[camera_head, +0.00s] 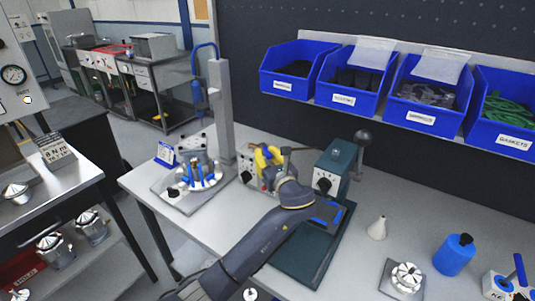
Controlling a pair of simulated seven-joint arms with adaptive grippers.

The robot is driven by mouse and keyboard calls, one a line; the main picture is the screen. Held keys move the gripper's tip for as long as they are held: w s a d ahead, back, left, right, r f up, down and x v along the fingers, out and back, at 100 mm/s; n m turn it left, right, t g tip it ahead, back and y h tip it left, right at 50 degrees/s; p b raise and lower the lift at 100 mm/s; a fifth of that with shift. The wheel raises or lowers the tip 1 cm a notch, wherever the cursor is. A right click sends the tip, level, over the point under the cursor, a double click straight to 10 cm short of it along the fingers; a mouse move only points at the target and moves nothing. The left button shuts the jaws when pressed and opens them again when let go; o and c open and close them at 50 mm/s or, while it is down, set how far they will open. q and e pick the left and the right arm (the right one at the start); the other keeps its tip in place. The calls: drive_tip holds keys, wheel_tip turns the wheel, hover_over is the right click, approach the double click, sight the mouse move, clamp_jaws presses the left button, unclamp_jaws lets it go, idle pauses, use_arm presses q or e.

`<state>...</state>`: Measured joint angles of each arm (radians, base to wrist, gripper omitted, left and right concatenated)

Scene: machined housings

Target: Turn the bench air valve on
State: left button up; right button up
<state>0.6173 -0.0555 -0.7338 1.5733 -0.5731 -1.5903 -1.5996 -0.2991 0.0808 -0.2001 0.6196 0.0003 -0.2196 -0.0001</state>
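A yellow part (262,158) shows at the back of the bench, by the foot of the grey column, just above a small pale block with dark and red details (249,171). It looks like the air valve's handle, but it is small and partly covered, so I cannot tell its setting. My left arm reaches up from the bottom of the picture. My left gripper (278,172) is at the yellow part, overlapping it in the picture. The fingers are too small and hidden to tell open from shut, or whether they touch it. My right gripper is out of view.
A teal press (338,168) with a ball-ended lever stands right of the gripper. A fixture plate (180,199) with blue-tipped pins is left. Blue bins (345,98) hang behind. A white cone (377,228) and a blue bottle (454,256) stand at right, with clear bench between.

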use_arm(q)
drive_tip(key=d+v, duration=0.1)
drive_tip(key=v, duration=1)
drive_tip(key=shift+c, duration=0.2)
